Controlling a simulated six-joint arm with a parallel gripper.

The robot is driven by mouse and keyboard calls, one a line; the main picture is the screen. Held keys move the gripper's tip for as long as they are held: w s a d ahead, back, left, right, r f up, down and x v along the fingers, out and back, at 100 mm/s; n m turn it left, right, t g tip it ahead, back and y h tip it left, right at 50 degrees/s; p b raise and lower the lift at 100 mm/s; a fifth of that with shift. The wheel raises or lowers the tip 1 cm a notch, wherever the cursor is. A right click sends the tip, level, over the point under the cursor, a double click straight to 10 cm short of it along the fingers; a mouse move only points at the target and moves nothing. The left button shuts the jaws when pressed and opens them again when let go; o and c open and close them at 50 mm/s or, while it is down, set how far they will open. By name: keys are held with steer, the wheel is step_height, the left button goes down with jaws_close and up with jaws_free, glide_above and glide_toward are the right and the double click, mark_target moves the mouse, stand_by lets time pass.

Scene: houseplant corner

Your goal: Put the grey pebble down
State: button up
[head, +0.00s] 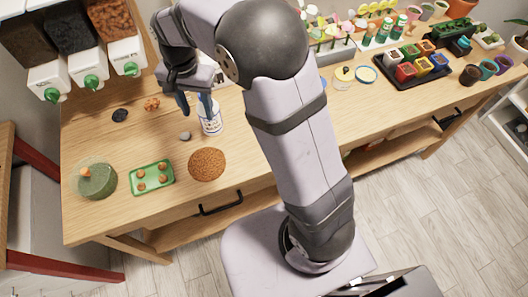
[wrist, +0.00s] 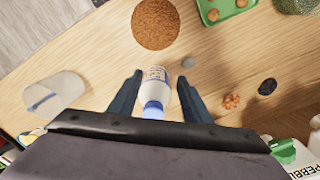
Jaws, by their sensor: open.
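In the wrist view the pebble (wrist: 188,63) shows just beyond the right fingertip, apart from the fingers. My gripper (head: 196,108) is open and points down above the table. In the wrist view the bottle (wrist: 155,88) appears between the fingers of my gripper (wrist: 159,77); I cannot tell whether they touch it. Nothing is held.
A green tray with small terracotta pots (head: 152,178) and a round green thing (head: 97,181) stand at the left front. A dark stone (head: 120,115) and an orange-brown lump (head: 152,104) lie behind. A clear cup (wrist: 53,92) stands left in the wrist view.

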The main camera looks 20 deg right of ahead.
steer(key=s+d+f+n, duration=0.1)
steer(key=s+d+n, duration=0.2)
steer(key=s+d, duration=0.3)
steer(key=s+d+f+n, duration=0.2)
steer(key=s+d, duration=0.4)
steer(key=s, duration=0.7)
steer(key=shift+d+f+n, duration=0.25)
steer(key=shift+n, duration=0.65)
